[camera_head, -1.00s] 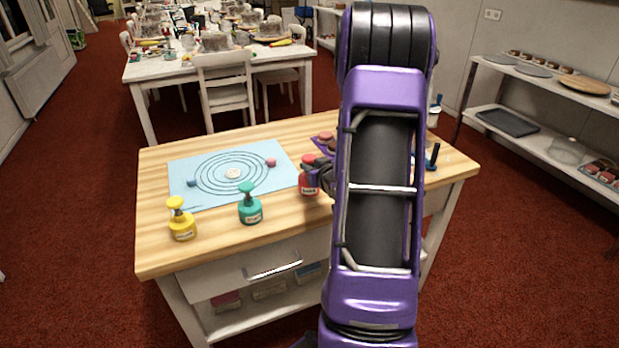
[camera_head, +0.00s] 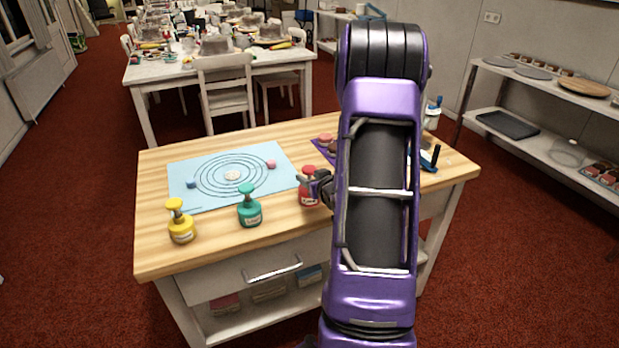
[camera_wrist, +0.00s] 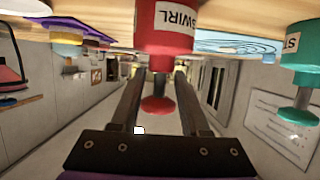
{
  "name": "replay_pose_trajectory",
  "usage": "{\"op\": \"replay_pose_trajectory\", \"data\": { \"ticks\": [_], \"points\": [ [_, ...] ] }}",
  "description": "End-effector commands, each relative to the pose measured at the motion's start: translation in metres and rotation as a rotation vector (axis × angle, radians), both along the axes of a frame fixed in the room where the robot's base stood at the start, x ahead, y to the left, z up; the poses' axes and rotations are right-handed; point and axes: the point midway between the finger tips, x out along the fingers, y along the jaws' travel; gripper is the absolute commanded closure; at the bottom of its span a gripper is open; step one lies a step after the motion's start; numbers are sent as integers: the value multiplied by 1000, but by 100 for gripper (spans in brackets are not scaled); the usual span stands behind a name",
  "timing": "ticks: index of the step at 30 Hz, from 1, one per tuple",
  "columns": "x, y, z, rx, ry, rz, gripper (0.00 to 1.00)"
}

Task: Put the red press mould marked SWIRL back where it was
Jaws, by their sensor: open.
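The red press mould marked SWIRL (camera_head: 308,192) is upright on the wooden table, to the right of the teal mould (camera_head: 249,208). My gripper (camera_head: 324,187) is at its right side in the head view, partly hidden by my arm. The wrist view is upside down; the red mould with its SWIRL label (camera_wrist: 168,22) fills the top middle. There my gripper's (camera_wrist: 160,80) two fingers are open, one on each side of the mould's narrow neck and round red knob. I cannot tell whether they touch it.
A yellow mould (camera_head: 181,222) stands at the table's front left. A light blue mat (camera_head: 190,165) with rings lies behind the moulds. A purple mat (camera_head: 319,144) with small pieces and a blue-handled item (camera_head: 430,158) are farther right. Bare wood (camera_head: 250,236) lies in front.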

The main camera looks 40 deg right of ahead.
Motion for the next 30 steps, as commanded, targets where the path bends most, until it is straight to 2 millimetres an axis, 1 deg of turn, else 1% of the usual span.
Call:
{"op": "replay_pose_trajectory", "data": {
  "ticks": [3,5,8,15,19,24,30],
  "points": [
    [-1,0,5,0,0,0,55],
    [-9,1,7,-1,0,-2,55],
    [-26,5,14,0,0,-3,55],
    [-74,17,33,-1,-1,-2,55],
    [-94,22,40,-1,0,-2,55],
    [-107,26,44,0,-1,0,55],
    [-109,26,45,1,0,0,55]
  ]
}}
